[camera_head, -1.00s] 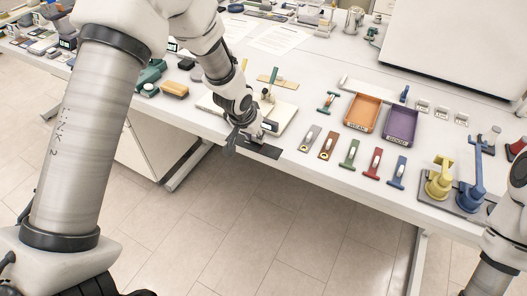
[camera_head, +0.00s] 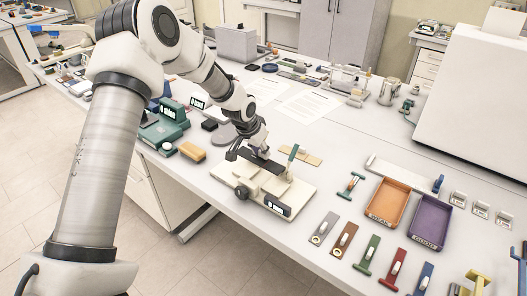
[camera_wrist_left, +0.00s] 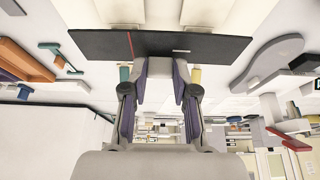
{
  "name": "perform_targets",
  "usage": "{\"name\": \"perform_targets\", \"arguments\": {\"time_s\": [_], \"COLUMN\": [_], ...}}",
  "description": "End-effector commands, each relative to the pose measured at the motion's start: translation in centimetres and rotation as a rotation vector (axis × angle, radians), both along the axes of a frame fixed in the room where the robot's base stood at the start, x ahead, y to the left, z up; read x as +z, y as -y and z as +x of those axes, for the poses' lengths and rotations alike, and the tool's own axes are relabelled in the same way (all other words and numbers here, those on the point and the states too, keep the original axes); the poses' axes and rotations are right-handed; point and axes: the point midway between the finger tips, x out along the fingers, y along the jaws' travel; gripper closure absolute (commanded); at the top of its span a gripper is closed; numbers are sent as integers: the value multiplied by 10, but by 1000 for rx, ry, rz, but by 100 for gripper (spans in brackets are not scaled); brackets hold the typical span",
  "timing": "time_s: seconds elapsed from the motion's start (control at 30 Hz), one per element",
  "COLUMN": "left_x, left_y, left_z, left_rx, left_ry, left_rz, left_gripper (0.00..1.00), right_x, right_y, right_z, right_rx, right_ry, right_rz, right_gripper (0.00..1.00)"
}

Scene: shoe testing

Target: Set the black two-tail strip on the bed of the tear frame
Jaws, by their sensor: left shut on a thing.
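The tear frame (camera_head: 301,189) is a cream base with pale blocks, a dark front box and a teal-handled lever, standing near the table's front edge. My left gripper (camera_head: 262,155) is over the back of the frame, pointing down. In the left wrist view my left gripper (camera_wrist_left: 160,68) is shut on the black strip (camera_wrist_left: 205,46), a flat dark piece with a red line across it and a short pale slit mark. Pale parts show just beyond the strip there. I cannot tell whether the strip touches the bed. My right gripper is out of view.
A tan strip (camera_head: 300,156) lies behind the frame. A yellow block (camera_head: 192,151) and a green device (camera_head: 163,128) stand to its left. Several coloured handled pieces, an orange tray (camera_head: 387,204) and a purple tray (camera_head: 431,221) lie to the right.

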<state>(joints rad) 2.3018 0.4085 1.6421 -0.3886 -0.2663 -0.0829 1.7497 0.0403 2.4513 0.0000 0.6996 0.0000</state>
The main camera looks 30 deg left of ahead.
Motion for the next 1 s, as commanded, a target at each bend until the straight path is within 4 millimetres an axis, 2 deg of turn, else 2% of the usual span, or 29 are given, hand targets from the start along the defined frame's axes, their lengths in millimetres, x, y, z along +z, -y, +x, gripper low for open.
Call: {"name": "perform_targets", "arguments": {"time_s": [0.17, 0.7, 1.0], "left_x": [1, -56, -59], "left_y": [0, 0, 0], "left_z": [-1, -1, 0], "left_rx": [0, -2, -1], "left_ry": [-2, -2, 0], "left_rz": [-1, -1, -2], "left_gripper": [96, 100, 100], "right_x": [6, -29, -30], "right_y": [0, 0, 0], "right_z": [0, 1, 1], "right_rx": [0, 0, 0], "right_ry": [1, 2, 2], "right_rz": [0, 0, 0], "right_gripper": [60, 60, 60]}}
